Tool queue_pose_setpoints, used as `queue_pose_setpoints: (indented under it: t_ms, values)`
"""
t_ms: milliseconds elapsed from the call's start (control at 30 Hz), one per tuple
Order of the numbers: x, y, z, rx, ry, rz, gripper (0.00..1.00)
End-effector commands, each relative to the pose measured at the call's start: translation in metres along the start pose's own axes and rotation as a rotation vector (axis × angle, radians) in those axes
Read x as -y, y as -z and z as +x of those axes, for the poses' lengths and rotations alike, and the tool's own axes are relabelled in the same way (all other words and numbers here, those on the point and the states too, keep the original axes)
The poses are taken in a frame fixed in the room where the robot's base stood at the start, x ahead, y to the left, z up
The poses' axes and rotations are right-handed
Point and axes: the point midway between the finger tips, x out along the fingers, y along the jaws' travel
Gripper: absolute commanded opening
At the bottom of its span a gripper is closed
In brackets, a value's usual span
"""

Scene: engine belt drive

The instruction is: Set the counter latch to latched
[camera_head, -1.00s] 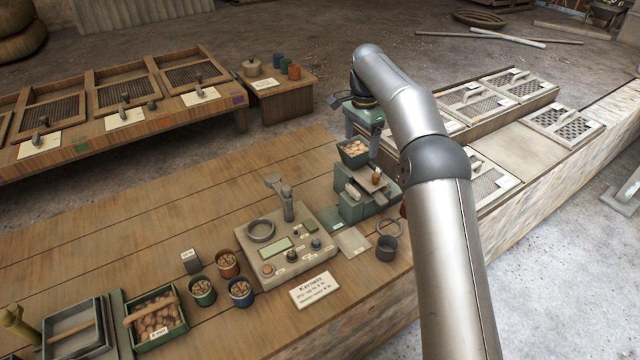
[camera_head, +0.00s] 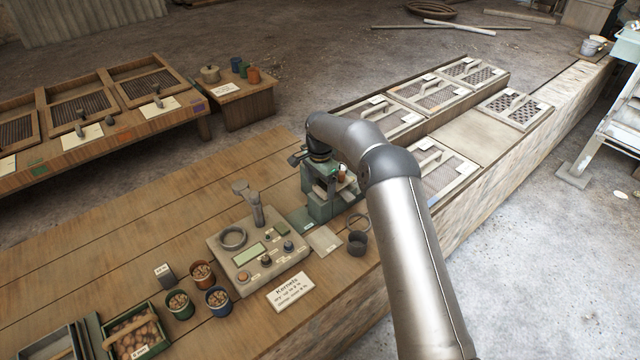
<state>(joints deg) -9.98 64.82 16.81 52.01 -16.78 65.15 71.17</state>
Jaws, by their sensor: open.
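A grey counter box (camera_head: 225,262) with a greenish display, several knobs and a metal ring stands on the wooden bench. An upright post with a flat top (camera_head: 256,212) rises at its back edge. A green machine (camera_head: 318,208) stands right of it. I cannot tell which part is the counter latch or how it is set. My gripper (camera_head: 298,159) is at the top of the green machine, small and dark, its fingers partly hidden by my arm. It looks empty; whether it touches the machine cannot be told.
Pots of kernels (camera_head: 202,274), a crate of nuts (camera_head: 132,335) and a Kernels card (camera_head: 290,292) lie on the front left of the bench (camera_head: 100,245). A dark cup (camera_head: 357,243) stands right of the box. Mesh trays (camera_head: 425,92) line the right. The bench's back left is clear.

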Motion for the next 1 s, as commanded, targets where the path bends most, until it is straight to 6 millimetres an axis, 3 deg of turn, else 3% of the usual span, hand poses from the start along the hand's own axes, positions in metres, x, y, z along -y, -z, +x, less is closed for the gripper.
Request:
queue_pose_setpoints:
  t_ms: [200, 433, 467, 600, 633, 1000]
  values:
    - [0.0, 0.0, 0.013, 0.0, 0.0, 0.0, 0.82]
    - [0.0, 0.0, 0.014, 0.0, 0.001, 0.0, 0.82]
    - [0.0, 0.0, 0.014, 0.0, 0.001, 0.0, 0.79]
    - [0.0, 0.0, 0.014, 0.0, 0.001, 0.0, 0.4]
    - [0.0, 0.0, 0.014, 0.0, 0.001, 0.0, 0.37]
    - [0.0, 0.0, 0.015, -0.001, 0.002, -0.045, 0.37]
